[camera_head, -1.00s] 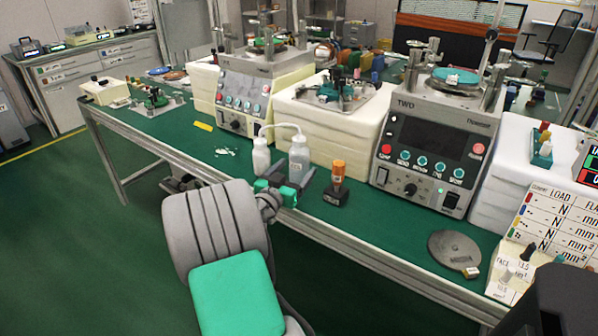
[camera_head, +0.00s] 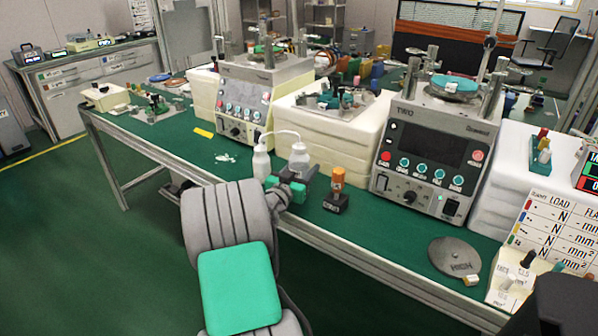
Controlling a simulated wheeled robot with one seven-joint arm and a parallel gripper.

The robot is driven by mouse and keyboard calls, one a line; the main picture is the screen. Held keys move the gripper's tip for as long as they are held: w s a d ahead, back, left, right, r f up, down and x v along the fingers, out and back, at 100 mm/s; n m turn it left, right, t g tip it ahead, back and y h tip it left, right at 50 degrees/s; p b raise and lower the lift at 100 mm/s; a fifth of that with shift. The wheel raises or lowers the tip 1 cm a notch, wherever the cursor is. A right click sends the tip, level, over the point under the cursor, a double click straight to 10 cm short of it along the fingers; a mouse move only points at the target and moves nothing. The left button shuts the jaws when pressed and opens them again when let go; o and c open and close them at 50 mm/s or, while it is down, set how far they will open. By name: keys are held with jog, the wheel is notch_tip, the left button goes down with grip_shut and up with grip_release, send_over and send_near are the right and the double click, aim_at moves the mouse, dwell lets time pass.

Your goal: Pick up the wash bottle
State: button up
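The wash bottle (camera_head: 298,157) is a pale, translucent bottle with a thin bent tube arching left from its top. It stands upright on the green bench top. My gripper (camera_head: 293,178), grey with green parts, is low at the wash bottle from the front. Its fingers look spread, one on each side of the lower bottle. The bottle's base is hidden behind the gripper, and contact cannot be seen.
An orange-topped bottle in a dark block (camera_head: 337,192) stands close to the right of my gripper. A lapping machine (camera_head: 430,150) stands further right, another (camera_head: 245,100) behind left. A white block (camera_head: 330,128) is behind the bottles. A grey disc (camera_head: 455,256) lies at front right.

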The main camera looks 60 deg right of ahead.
jog(key=c, duration=0.9)
grip_shut()
jog(key=shift+r, duration=0.15)
